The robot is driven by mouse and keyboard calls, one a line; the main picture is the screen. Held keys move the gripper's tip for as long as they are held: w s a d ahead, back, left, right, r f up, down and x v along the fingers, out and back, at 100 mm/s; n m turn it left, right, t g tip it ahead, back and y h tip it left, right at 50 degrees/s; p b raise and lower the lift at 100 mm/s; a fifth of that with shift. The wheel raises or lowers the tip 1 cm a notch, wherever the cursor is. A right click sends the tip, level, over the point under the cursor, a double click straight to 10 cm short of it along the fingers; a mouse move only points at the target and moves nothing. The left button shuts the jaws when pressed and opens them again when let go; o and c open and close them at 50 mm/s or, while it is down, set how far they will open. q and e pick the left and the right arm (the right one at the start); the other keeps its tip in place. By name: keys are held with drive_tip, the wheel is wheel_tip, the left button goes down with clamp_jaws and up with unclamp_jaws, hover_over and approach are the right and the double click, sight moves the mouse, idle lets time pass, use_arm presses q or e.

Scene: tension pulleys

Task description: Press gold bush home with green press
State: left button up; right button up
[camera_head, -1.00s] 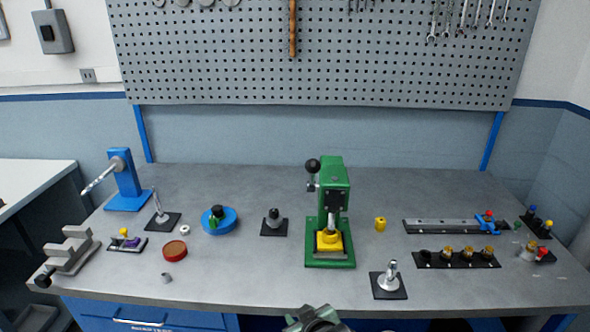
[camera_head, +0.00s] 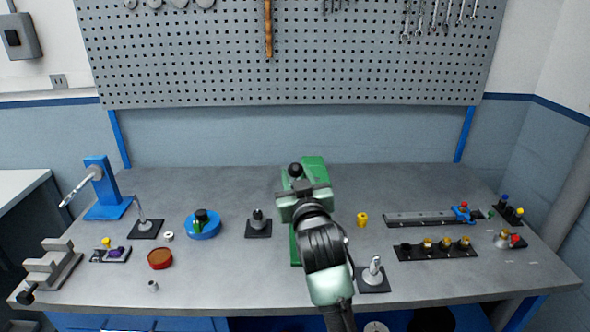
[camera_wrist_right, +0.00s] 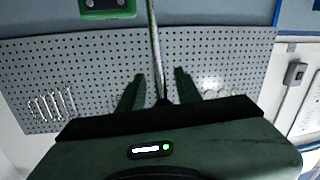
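The green press (camera_head: 315,165) stands at the middle of the bench, largely covered by my right arm. Its black lever knob (camera_head: 295,170) shows just beyond my right gripper (camera_head: 303,190). In the right wrist view, the right gripper's two fingers (camera_wrist_right: 158,92) are apart, with the thin metal lever rod (camera_wrist_right: 154,45) running between them. I cannot see either finger touching the rod. Part of the green press (camera_wrist_right: 105,8) shows at the top there. The yellow piece in the press is hidden behind my arm, so the gold bush in it cannot be seen. My left gripper is out of view.
A small yellow cylinder (camera_head: 362,219) stands right of the press. A silver post on a black plate (camera_head: 372,280) is close beside my right forearm. A black strip with several gold-topped pieces (camera_head: 436,249) lies further right. A dark post on a plate (camera_head: 258,228) stands left.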

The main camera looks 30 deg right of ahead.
drive_tip(key=shift+w+d, duration=0.15)
drive_tip(key=shift+w, duration=0.3)
clamp_jaws()
idle(1.1)
